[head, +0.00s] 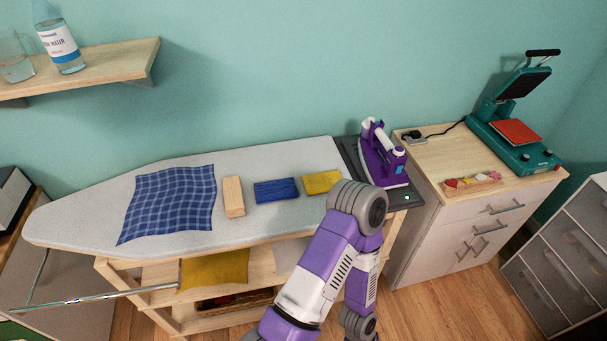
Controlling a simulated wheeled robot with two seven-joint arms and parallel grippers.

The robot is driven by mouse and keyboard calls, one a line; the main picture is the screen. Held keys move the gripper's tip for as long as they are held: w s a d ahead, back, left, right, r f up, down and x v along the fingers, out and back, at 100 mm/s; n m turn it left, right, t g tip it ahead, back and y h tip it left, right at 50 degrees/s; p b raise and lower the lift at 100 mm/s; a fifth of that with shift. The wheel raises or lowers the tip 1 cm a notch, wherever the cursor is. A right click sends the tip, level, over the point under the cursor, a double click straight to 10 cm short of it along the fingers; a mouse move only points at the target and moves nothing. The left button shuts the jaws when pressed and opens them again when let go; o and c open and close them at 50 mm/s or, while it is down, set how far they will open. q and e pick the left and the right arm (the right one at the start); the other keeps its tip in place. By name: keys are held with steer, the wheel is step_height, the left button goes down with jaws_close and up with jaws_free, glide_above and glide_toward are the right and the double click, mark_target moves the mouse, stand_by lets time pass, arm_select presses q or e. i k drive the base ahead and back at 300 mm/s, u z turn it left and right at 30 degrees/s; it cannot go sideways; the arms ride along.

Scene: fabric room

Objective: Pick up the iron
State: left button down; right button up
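The iron (377,160) is purple and white and sits on a dark grey rest plate (348,152) at the right end of the ironing board (270,154). One of my arms rises from the bottom of the head view, with its grey joint just in front and to the left of the iron. It covers part of the board's front right edge and part of the rest plate. Neither of my grippers shows in this view.
On the board lie a blue checked cloth (172,200), a wooden block (233,196), a folded blue cloth (276,190) and a folded yellow cloth (321,181). A cabinet (450,215) with a green heat press (515,140) stands right of the iron.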

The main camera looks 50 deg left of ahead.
mark_target(379, 164)
steer(key=u, duration=2.1)
steer(key=k, duration=0.5)
steer(key=z, duration=1.65)
steer(key=i, duration=1.45)
steer(key=u, duration=2.2)
